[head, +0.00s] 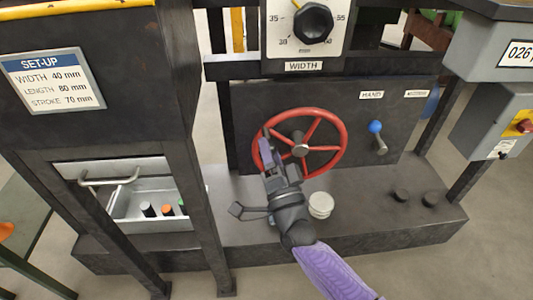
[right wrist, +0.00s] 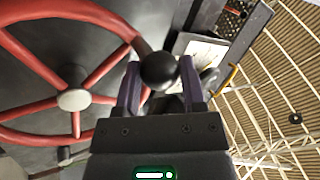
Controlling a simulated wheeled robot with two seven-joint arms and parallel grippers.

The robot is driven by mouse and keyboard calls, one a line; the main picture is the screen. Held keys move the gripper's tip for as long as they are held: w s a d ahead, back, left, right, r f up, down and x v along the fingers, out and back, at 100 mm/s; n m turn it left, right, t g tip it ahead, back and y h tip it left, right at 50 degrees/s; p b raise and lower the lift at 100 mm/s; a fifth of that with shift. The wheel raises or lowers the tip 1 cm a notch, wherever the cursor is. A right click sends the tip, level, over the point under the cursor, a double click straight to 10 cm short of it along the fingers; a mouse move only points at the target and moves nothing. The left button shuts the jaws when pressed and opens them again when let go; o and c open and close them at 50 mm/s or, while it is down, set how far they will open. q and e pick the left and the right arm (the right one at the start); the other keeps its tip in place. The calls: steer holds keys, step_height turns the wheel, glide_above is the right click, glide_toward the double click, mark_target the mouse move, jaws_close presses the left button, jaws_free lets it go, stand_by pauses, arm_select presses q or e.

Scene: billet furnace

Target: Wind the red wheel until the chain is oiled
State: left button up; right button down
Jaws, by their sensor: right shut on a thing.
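The red wheel (head: 340,140) stands upright on a dark panel, with several spokes and a pale hub; it also fills the left of the right wrist view (right wrist: 31,62). My right gripper (head: 267,150) is at the wheel's left rim. In the right wrist view its two purple fingers are shut on a round black knob (right wrist: 158,70) at the rim. In the head view the gripper hides this knob. I cannot make out a chain in either view. My left gripper is not in view.
A blue-knobbed lever (head: 377,133) sits right of the wheel, below the HAND label. A WIDTH dial (head: 305,24) is above. A white round stack (head: 320,204) stands on the ledge beside my arm. An open drawer (head: 150,226) with small bottles is at left.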

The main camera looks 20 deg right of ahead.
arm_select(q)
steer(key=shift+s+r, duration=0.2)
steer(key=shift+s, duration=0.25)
arm_select(e)
steer(key=shift+d+r, duration=0.15)
steer(key=shift+r, duration=0.05)
steer(key=shift+c, duration=0.9)
jaws_free()
steer(key=shift+s+f, duration=0.1)
steer(key=shift+s, duration=0.05)
arm_select(q)
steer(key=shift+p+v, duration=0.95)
steer(key=shift+p, duration=0.15)
arm_select(e)
steer(key=v, duration=0.9)
steer(key=shift+s, duration=0.35)
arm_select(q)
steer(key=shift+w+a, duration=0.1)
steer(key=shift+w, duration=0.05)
arm_select(e)
steer(key=shift+f, duration=0.15)
